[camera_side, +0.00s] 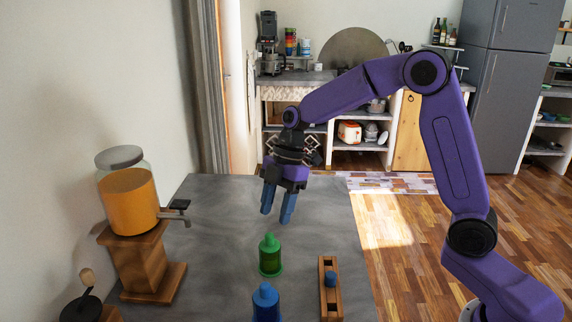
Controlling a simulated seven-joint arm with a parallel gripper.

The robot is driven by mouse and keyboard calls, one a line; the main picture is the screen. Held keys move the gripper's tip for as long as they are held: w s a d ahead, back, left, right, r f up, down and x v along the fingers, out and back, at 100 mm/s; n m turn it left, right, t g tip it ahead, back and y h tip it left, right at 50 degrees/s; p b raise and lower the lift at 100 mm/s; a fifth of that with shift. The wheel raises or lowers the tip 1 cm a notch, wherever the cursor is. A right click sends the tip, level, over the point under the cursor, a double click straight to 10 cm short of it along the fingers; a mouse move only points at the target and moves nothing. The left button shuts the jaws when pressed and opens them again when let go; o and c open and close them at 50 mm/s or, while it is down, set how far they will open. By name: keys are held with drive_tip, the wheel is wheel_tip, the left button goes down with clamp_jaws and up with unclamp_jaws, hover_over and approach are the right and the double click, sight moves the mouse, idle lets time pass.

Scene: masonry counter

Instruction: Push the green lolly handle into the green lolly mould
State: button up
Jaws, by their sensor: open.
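A green piece (270,242), which looks like the lolly handle, stands upright on top of the green lolly mould (270,266) on the grey counter. The handle is the brighter top part with a narrow knob. I cannot tell how deep it sits in the mould. My gripper (277,217) is open and empty, its two blue fingers pointing down. In the picture it is just above the green handle, apart from it; the depth between them is hard to judge.
A blue mould with a blue top (266,301) stands in front of the green one. A wooden rack (323,300) with a blue piece (330,280) lies to the right. A juice dispenser (129,190) on a wooden stand is at left. The counter's far part is clear.

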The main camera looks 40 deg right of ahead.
drive_tip(key=v, duration=1.1)
drive_tip(key=shift+r, duration=0.25)
drive_tip(key=s+d+f+m+h, duration=0.1)
drive_tip(key=s+f+m, duration=0.1)
drive_tip(key=s, duration=0.8)
drive_tip(key=s+d+f+m+h, duration=0.1)
drive_tip(key=s+f, duration=0.4)
drive_tip(key=s, duration=0.6)
drive_tip(key=s+d+f+m+h, duration=0.1)
drive_tip(key=s+f+m, duration=0.2)
drive_tip(key=s, duration=0.7)
drive_tip(key=shift+s+f+m+t+h, duration=0.3)
drive_tip(key=shift+s+m+t, duration=0.1)
drive_tip(key=shift+m, duration=0.1)
